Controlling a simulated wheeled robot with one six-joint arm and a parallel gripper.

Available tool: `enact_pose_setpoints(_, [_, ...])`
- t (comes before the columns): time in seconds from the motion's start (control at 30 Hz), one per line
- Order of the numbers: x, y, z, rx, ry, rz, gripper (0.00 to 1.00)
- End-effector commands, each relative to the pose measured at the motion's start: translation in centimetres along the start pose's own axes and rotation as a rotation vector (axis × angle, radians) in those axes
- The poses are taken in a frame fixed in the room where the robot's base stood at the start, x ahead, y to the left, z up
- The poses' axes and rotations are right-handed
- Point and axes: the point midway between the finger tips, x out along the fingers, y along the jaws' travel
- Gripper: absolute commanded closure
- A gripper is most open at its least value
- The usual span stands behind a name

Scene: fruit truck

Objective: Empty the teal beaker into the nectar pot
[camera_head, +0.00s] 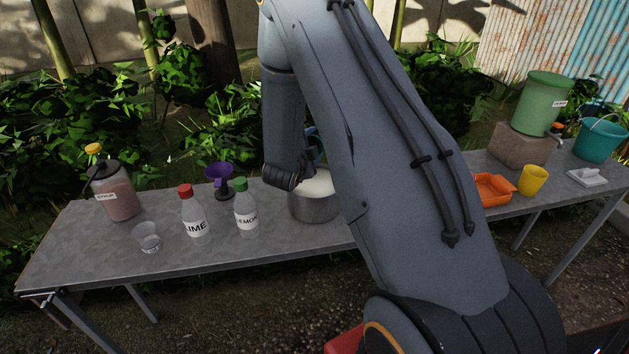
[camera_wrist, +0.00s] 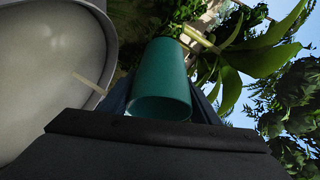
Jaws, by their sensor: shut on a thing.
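The teal beaker (camera_wrist: 163,78) is between the fingers of my gripper (camera_wrist: 160,112) in the wrist view. The gripper is shut on it. The wrist picture is rolled, with sky at the right, and the beaker looks tipped well over. The metal pot (camera_head: 313,208) stands on the table with something pale inside; its round rim (camera_wrist: 112,55) fills the left of the wrist view. The beaker is beside that rim in the picture. I see no stream, and the beaker's contents are hidden. In the head view my arm covers most of the gripper, beaker and part of the pot.
Left of the pot stand a green-capped lemon bottle (camera_head: 245,214), red-capped lime bottle (camera_head: 194,214), purple funnel (camera_head: 219,176), clear cup (camera_head: 147,238) and syrup jug (camera_head: 116,194). At right are an orange tray (camera_head: 492,190), yellow cup (camera_head: 533,180), green container (camera_head: 541,104) and teal bucket (camera_head: 598,140).

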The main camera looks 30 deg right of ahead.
Motion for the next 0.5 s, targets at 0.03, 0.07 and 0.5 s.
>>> enact_pose_setpoints(0.03, [0.02,0.08,0.04,0.002,0.001,-0.005,0.71])
enact_pose_setpoints(0.07, [0.02,0.1,0.04,0.003,0.002,-0.008,0.71])
enact_pose_setpoints(0.5, [-0.05,0.33,0.12,0.026,0.01,-0.049,0.71])
